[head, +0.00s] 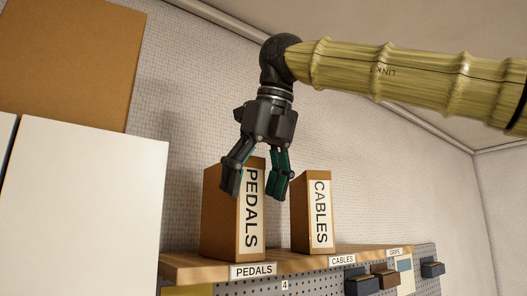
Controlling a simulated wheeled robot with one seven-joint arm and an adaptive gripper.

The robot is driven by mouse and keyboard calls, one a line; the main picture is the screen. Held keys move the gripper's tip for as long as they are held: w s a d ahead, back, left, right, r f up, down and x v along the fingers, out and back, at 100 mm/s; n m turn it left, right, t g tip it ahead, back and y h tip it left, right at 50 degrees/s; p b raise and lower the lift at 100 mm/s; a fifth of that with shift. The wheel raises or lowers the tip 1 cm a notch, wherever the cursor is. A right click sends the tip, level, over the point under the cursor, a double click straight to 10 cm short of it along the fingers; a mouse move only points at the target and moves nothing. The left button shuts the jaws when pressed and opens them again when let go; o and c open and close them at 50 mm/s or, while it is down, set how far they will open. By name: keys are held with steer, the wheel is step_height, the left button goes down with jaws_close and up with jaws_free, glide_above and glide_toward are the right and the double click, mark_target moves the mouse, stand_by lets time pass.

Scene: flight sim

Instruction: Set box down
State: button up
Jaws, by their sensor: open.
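A brown cardboard box marked PEDALS (250,240) stands upright on a wooden shelf (195,266), above the shelf label PEDALS (254,271). A second brown box marked CABLES (319,215) stands upright to its right, above the label CABLES (342,260). My gripper (254,192) points down with its fingers apart, in front of and around the top of the PEDALS box in the picture. Whether the fingers touch the box I cannot tell. The gripper covers part of the box's upper end.
A GRIPS label (395,251) sits at the shelf's right end, where no box shows. Below hangs a grey pegboard (300,287) with small dark bins (361,284). A white panel (80,215) stands at the left. A brown board (70,55) is on the wall.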

steer(key=b+v, duration=0.3)
steer(key=v, duration=0.8)
steer(key=shift+r, duration=0.2)
steer(key=shift+s+d, duration=0.1)
